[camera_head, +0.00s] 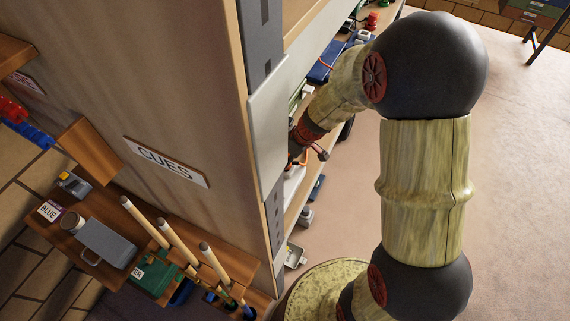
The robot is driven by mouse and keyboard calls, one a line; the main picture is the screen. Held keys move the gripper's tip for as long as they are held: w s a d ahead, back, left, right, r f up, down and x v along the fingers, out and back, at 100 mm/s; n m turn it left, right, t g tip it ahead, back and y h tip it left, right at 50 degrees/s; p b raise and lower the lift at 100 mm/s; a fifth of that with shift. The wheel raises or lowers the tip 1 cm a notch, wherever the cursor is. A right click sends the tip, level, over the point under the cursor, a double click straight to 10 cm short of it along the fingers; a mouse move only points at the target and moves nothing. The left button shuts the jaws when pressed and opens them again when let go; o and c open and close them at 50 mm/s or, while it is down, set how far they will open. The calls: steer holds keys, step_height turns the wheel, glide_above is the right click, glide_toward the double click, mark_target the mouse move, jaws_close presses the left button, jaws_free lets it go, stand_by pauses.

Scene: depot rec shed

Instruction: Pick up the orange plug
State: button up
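My arm reaches left into a shelf unit (274,218) past its upright edge. My gripper (306,158) is at the arm's far end, in front of a lower shelf. Its fingers are small, dark and partly hidden by the upright, so I cannot tell whether it is open or shut or holds anything. A small orange item (294,173) shows just below the gripper, beside white things. I cannot tell whether it is the orange plug or whether the gripper touches it.
The shelf's side panel (185,120) bears a CUES sign (166,161) and stands close to my arm. Wooden cues (176,242) stand in a rack below, beside a grey metal box (105,240). The floor (525,190) at right is clear.

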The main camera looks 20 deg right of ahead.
steer(key=c, duration=1)
steer(key=shift+c, duration=0.4)
steer(key=shift+r, duration=0.1)
steer(key=shift+r, duration=0.5)
step_height(320, 180, up, 2)
steer(key=shift+r, duration=0.25)
steer(key=s+d+r, duration=0.7)
steer(key=s+r, duration=0.2)
steer(key=s, duration=0.2)
steer(key=shift+s+d+r, duration=0.15)
steer(key=shift+s+d, duration=0.15)
steer(key=shift+s, duration=0.1)
